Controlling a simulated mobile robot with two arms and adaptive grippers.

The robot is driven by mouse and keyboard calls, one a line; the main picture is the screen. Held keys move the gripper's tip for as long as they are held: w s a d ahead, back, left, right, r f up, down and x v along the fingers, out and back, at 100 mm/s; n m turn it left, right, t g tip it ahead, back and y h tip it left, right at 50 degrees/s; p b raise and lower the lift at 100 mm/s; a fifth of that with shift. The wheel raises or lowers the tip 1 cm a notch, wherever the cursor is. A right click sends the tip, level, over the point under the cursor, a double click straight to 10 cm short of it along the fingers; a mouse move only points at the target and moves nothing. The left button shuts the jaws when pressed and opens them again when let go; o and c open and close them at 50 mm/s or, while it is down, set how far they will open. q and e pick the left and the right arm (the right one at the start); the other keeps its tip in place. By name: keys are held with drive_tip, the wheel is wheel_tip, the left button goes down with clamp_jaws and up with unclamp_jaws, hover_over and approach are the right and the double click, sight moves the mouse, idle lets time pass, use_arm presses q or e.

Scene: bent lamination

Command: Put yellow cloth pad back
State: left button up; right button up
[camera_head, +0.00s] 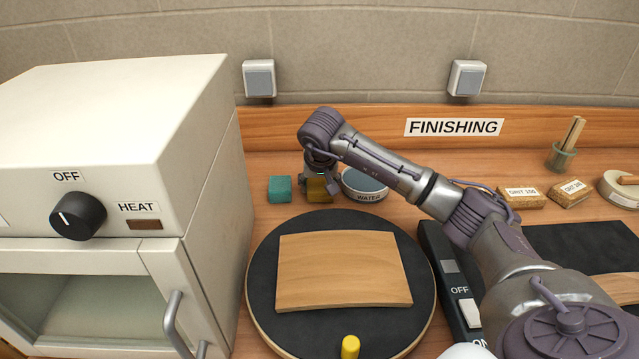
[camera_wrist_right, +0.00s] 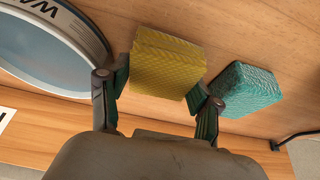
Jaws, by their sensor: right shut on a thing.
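The yellow cloth pad (camera_head: 319,192) is at the back of the bench, between the green pad and the water dish, partly hidden by my right gripper (camera_head: 318,180). In the right wrist view the yellow pad (camera_wrist_right: 168,62) sits between the two fingers of my right gripper (camera_wrist_right: 160,92), which is shut on it. The pad is at or just above the wood; I cannot tell whether it touches. The green pad (camera_wrist_right: 246,88) lies close beside it and also shows in the head view (camera_head: 280,189). My left gripper is not in view.
The water dish (camera_head: 364,184) is just right of the gripper. A black turntable (camera_head: 262,280) with a curved wooden panel (camera_head: 342,270) stands in front. A white oven (camera_head: 120,130) fills the left. Sanding blocks (camera_head: 521,197) lie at the right.

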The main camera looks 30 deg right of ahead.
drive_tip(key=shift+f, duration=0.2)
drive_tip(key=o, duration=1)
drive_tip(key=shift+r, duration=0.15)
drive_tip(key=v, duration=1.2)
drive_tip(key=shift+b, duration=0.35)
drive_tip(key=shift+r, duration=0.1)
